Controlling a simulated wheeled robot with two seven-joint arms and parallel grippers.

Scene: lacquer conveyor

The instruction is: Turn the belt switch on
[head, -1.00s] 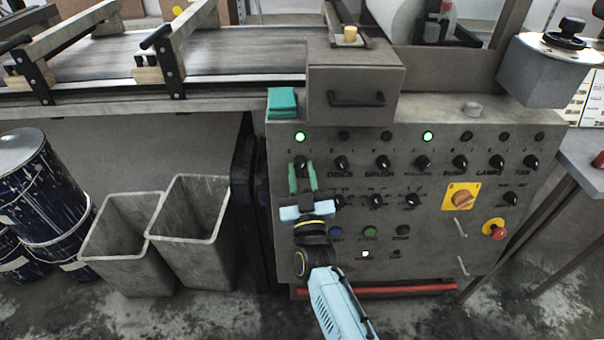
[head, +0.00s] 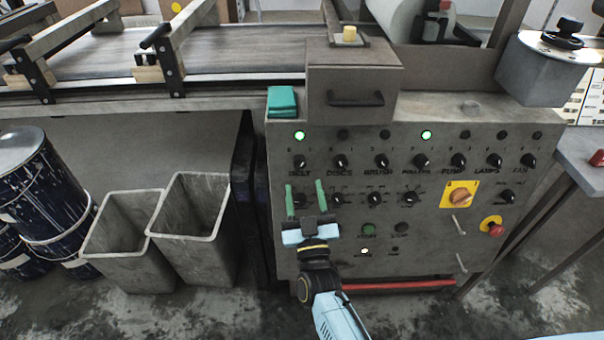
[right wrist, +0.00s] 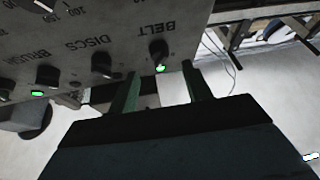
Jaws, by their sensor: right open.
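The belt switch (head: 299,162) is a black rotary knob at the left end of the upper knob row, above the label BELT. The green lamp (head: 299,135) above it is lit. My right gripper (head: 305,196) is open and empty, its green fingers spread below the belt switch and apart from it. In the right wrist view, the belt switch (right wrist: 158,50) and its lit lamp (right wrist: 160,68) show upside down, beyond the open right gripper (right wrist: 162,88). The knob's exact angle is hard to read. My left gripper is not in view.
Other knobs, such as the discs knob (head: 340,161), sit close by. The rollers lamp (head: 426,134) is lit. A red emergency button (head: 495,230) and an orange rotary switch (head: 460,198) are at right. Grey bins (head: 190,220) stand left of the control box (head: 430,285).

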